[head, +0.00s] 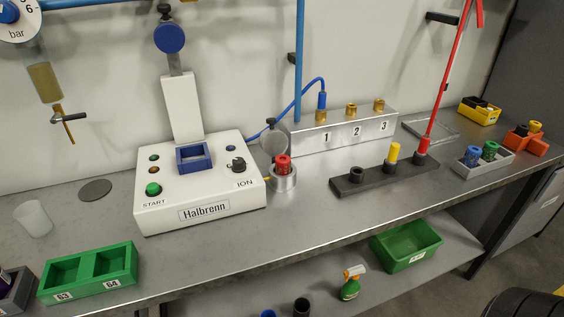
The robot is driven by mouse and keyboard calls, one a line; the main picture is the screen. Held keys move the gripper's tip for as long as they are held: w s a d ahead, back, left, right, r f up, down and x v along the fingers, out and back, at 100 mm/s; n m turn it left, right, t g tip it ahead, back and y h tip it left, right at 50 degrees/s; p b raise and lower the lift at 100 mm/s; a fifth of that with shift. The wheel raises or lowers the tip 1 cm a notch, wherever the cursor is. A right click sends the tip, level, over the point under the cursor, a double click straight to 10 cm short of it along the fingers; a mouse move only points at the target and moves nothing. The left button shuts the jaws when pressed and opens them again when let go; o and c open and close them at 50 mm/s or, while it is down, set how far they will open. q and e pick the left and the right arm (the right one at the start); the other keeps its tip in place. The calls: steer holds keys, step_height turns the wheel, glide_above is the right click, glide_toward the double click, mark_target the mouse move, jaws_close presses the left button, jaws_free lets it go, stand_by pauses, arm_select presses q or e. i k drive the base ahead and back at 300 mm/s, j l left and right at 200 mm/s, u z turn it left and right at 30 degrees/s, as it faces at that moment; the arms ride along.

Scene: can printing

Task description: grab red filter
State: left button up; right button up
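A small red cylindrical piece (284,162), which looks like the red filter, sits upright in a round metal holder (284,182) just right of the white Halbrenn machine (205,195). A round grey disc on a stem (273,143) stands behind and left of it, close to it. Another red piece (422,146) sits at the right end of a black block (378,176), at the foot of a red hose or rod. Neither of my grippers shows in the head view.
A grey tray (484,170) with blue and green pieces stands at the right, near orange and yellow bins (480,117). A metal block numbered 1 to 3 (345,130) stands at the back. Green bins (90,272) stand front left. The bench in front of the holder is clear.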

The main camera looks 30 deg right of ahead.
mark_target(283, 162)
steer(key=z, duration=1.05)
